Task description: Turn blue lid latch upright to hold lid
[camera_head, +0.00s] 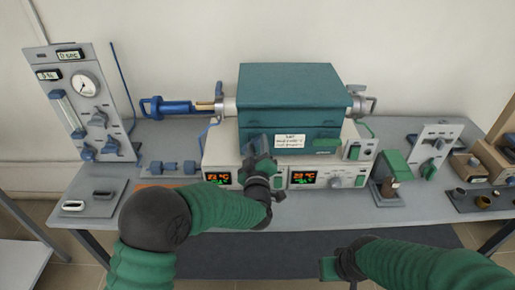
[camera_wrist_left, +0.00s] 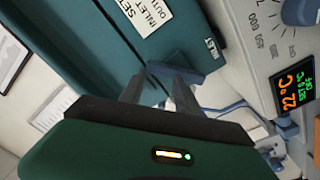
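The furnace (camera_head: 290,88) is a teal box with a lid, standing on a pale control base. The blue lid latch (camera_wrist_left: 185,74) is a small blue bar at the furnace's front, lying across the picture in the left wrist view, just beyond my fingertips. My left gripper (camera_head: 258,160) is at the furnace front, left of the white label. In the left wrist view its two fingers (camera_wrist_left: 160,84) are apart, with a gap between them; I cannot tell whether they touch the latch. My right gripper (camera_head: 335,270) is low in the head view, away from the furnace; its fingers are not clear.
The control base has lit displays (camera_head: 304,177) and knobs below the lid. A gauge panel (camera_head: 82,105) stands at the left and a small knob panel (camera_head: 433,148) at the right. A blue-handled rod (camera_head: 172,106) lies left of the furnace.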

